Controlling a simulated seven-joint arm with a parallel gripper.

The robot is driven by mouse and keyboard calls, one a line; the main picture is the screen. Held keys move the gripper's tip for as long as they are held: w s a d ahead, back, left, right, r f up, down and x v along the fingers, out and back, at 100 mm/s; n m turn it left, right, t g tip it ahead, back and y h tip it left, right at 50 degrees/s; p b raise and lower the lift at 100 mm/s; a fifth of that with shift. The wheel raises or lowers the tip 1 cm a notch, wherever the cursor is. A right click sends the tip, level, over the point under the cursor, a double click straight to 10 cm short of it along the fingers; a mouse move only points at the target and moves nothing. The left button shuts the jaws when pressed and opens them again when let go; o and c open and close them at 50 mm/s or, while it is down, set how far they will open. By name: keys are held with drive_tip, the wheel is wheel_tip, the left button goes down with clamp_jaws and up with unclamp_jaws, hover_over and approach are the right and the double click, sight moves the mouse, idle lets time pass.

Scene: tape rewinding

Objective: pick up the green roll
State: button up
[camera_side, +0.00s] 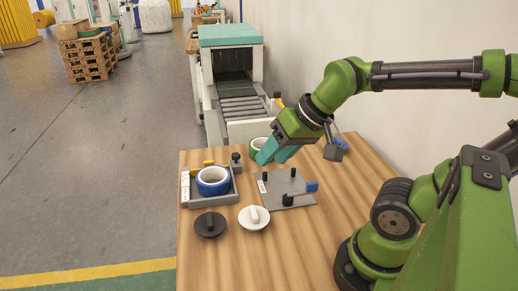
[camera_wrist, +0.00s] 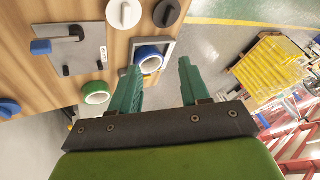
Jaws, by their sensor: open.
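The green roll (camera_side: 257,144) is a tape ring at the back of the wooden table, partly hidden behind my gripper (camera_side: 267,156) in the side view. In the wrist view the green roll (camera_wrist: 96,93) lies to the left of the left finger, with its white inner core showing. It is outside the jaws. My gripper (camera_wrist: 160,82) has two teal fingers spread apart with nothing between them. In the side view the fingers are above the table beside the roll; the exact gap cannot be told.
A blue roll (camera_side: 213,181) sits in a grey tray (camera_side: 231,201) at the left. A grey plate (camera_side: 271,186) with black posts and a blue handle (camera_side: 312,186) lies at the right. A black disc (camera_side: 209,225) and a white disc (camera_side: 254,217) lie in front. A conveyor machine (camera_side: 230,70) stands behind.

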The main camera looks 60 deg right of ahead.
drive_tip(key=w+d+m+g+h, duration=0.1)
drive_tip(key=w+d+m+g, duration=0.15)
drive_tip(key=w+d, duration=1)
drive_tip(key=n+g, duration=0.2)
drive_tip(key=g, duration=0.2)
hover_over(252, 147)
drive_tip(key=shift+f, duration=2.7)
drive_tip(key=shift+h, duration=0.4)
drive_tip(key=f, duration=1.1)
drive_tip(key=shift+w+a, duration=0.25)
drive_tip(key=shift+s+d+f, duration=0.1)
drive_tip(key=shift+s+f, duration=0.1)
drive_tip(key=shift+f, duration=1.2)
drive_tip(key=shift+s+d+f, duration=0.1)
drive_tip(key=shift+s+f, duration=0.1)
drive_tip(key=shift+f, duration=1.15)
drive_tip(key=shift+c, duration=0.4)
drive_tip(key=shift+r, duration=0.1)
clamp_jaws()
